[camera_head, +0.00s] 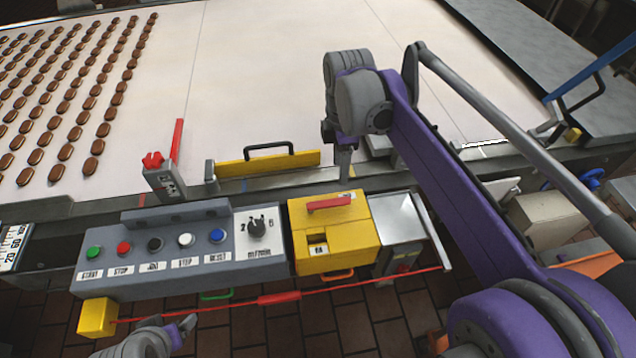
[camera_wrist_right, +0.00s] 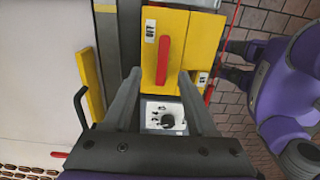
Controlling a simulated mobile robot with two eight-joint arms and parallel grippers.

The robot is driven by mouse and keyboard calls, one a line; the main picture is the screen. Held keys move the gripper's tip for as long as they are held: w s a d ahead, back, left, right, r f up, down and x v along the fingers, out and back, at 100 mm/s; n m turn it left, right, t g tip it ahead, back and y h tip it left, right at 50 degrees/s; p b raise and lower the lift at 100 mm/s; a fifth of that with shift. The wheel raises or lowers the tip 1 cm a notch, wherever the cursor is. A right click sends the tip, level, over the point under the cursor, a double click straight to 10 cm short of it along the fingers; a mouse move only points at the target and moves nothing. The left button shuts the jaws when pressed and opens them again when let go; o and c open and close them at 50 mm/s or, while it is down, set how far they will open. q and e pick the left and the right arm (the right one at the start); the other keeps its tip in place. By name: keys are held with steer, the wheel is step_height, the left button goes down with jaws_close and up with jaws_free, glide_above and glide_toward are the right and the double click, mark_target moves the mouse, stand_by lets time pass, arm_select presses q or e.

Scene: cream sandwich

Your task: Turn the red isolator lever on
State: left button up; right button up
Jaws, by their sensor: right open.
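The red isolator lever (camera_head: 330,202) lies across the top of a yellow switch box (camera_head: 362,240). In the right wrist view the lever (camera_wrist_right: 163,59) is a red bar on the yellow face, with a white label reading OFF (camera_wrist_right: 150,30) near one end. My right gripper (camera_head: 344,172) hangs fingers down, just behind the box. In its wrist view the two fingers (camera_wrist_right: 160,74) are spread apart and empty, and the lever shows between their tips, not visibly touched. My left gripper (camera_head: 181,327) is low at the bottom left, away from the lever; its opening is unclear.
A grey button panel (camera_head: 150,276) with a dial (camera_head: 257,228) adjoins the box on the left. A red pull cord (camera_head: 230,304) runs in front. A yellow guard with a black handle (camera_head: 268,160) stands behind. The pale conveyor (camera_head: 270,80) carries chocolates at left.

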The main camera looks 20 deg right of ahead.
mark_target(339, 201)
steer(key=f, duration=1)
steer(key=shift+s+f+b, duration=0.15)
steer(key=shift+s+b, duration=0.15)
steer(key=shift+s, duration=0.1)
jaws_close()
stand_by(0.9)
